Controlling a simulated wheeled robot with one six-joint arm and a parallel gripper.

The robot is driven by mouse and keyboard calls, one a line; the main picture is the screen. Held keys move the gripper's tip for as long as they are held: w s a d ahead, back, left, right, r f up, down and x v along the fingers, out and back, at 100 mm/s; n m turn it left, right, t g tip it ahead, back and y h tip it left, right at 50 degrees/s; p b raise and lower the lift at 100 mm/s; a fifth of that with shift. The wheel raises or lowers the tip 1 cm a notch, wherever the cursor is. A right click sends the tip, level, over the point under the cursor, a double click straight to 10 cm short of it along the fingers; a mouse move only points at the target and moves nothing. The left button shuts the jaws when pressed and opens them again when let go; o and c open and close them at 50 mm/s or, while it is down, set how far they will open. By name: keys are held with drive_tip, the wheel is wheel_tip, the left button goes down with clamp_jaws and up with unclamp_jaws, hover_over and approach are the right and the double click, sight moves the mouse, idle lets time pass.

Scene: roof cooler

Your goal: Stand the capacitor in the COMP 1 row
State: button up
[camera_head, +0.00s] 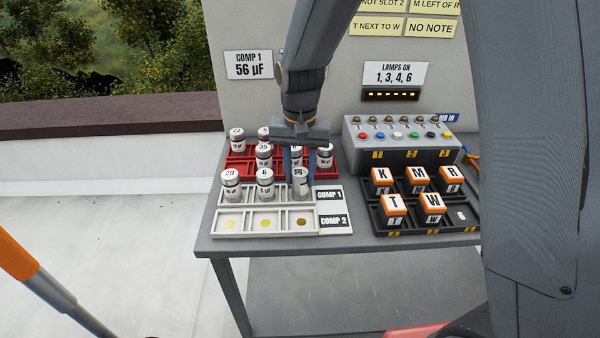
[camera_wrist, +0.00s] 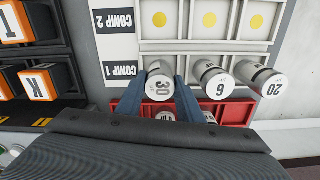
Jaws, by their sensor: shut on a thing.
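My gripper (camera_head: 300,172) is shut on the capacitor marked 30 (camera_head: 301,188), which is upright at the right-hand compartment of the COMP 1 row. In the wrist view, the blue fingers (camera_wrist: 162,98) grip either side of the 30 capacitor (camera_wrist: 159,86). I cannot tell whether its base rests on the compartment floor. The white tray (camera_head: 275,234) has the COMP 1 row at the back and the COMP 2 row in front. Capacitors marked 20 (camera_head: 231,184) and 6 (camera_head: 265,182) stand in the left and middle COMP 1 compartments. A sign (camera_head: 249,65) reads COMP 1 56 µF.
A red rack (camera_head: 240,158) with several capacitors stands close behind the tray, partly hidden by my gripper. The COMP 2 compartments are empty, with yellow dots. To the right are a button box (camera_head: 400,150) and a black tray (camera_head: 385,231) of lettered orange-and-white blocks.

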drive_tip(key=o, duration=1.1)
drive_tip(key=shift+f, duration=0.1)
wheel_tip(320, 180, up, 12)
drive_tip(key=b, duration=0.2)
drive_tip(key=shift+r, duration=0.2)
